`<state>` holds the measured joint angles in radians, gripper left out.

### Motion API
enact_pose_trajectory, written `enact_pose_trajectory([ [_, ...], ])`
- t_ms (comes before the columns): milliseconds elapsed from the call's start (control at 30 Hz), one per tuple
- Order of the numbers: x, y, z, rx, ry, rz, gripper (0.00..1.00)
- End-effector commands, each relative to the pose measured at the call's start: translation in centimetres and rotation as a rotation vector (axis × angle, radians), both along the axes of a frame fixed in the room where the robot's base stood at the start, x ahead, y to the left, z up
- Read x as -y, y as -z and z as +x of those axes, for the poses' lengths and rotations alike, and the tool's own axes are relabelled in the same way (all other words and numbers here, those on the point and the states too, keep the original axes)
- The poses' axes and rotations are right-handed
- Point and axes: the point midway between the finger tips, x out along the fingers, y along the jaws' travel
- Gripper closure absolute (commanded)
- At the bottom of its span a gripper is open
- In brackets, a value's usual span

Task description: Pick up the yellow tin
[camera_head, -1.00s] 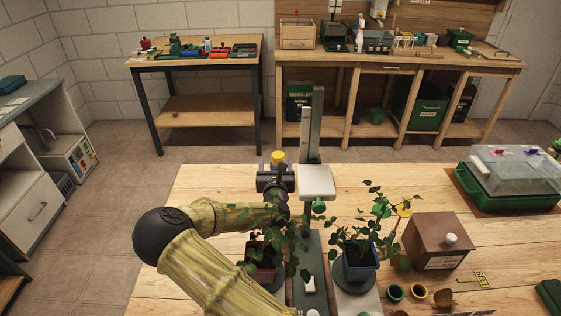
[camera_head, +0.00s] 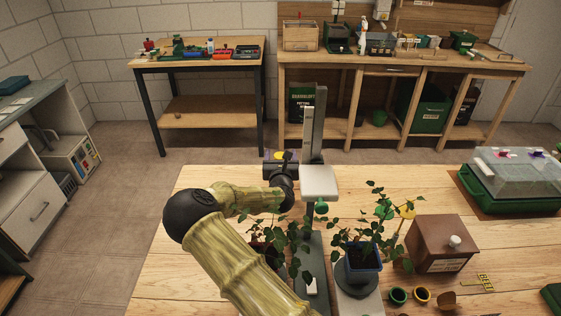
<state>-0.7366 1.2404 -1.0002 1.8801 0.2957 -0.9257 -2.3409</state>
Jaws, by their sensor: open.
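The yellow tin (camera_head: 278,155) shows only as a small yellow patch in the head view, beyond the end of my arm near the far edge of the wooden table. Most of it is hidden behind my wrist. My gripper (camera_head: 279,158) is at the same spot, with dark purplish finger parts showing to either side of the yellow patch. The jaws are open. I cannot tell whether the fingers touch the tin or how low they sit around it.
A grey post with a white plate (camera_head: 319,183) stands just right of my gripper. Potted leafy seedlings stand nearer, one in a blue pot (camera_head: 362,263). A brown box (camera_head: 440,243) and a green-based propagator (camera_head: 512,185) are at the right. The table's left part is clear.

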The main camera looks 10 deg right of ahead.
Motion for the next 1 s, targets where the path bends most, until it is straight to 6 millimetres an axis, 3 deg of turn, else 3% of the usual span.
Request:
enact_pose_trajectory([
  [167,0.16,0.10,1.36,0.000,-0.002,0.000,0.33],
  [667,0.15,0.10,1.36,-0.001,-0.002,-0.001,0.33],
  [933,0.15,0.10,1.35,-0.001,-0.002,-0.001,0.82],
  [1000,0.15,0.08,1.36,0.000,-0.002,0.000,0.82],
])
